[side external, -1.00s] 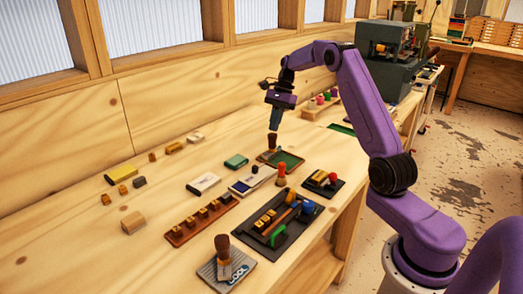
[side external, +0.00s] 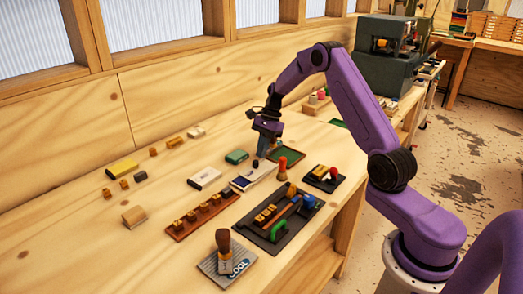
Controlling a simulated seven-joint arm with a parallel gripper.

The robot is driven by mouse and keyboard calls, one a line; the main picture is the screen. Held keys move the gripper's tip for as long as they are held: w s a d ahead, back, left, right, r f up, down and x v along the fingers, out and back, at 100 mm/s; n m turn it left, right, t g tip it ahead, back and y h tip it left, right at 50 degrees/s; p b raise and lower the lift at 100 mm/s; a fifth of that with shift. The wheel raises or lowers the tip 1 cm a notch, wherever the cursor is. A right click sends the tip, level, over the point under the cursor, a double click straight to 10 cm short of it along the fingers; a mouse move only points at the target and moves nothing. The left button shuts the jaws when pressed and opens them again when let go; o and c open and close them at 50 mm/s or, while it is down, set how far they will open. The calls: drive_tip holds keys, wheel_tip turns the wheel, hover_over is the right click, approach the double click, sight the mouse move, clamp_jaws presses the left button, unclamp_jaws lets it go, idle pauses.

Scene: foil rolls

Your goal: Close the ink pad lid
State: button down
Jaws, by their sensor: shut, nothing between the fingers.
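A white flat case with a dark blue part (side external: 245,181) lies in the middle of the bench and looks like the ink pad. Its lid is too small to make out clearly, so I cannot tell how far it is open. My gripper (side external: 262,154) is shut and empty, pointing down just behind the case, close to its far end. I cannot tell whether the fingertips touch it. My gripper hides part of the area behind the case.
A green-topped tray (side external: 291,154) lies right of my gripper, and a red-handled stamp (side external: 282,168) stands in front. A black tool tray (side external: 292,227) is nearer the camera. Bare bench lies at the front left.

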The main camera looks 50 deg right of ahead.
sight(248, 172)
drive_tip(key=shift+a, duration=0.25)
drive_tip(key=a, duration=0.4)
drive_tip(key=shift+a, duration=0.4)
drive_tip(key=shift+d, duration=0.15)
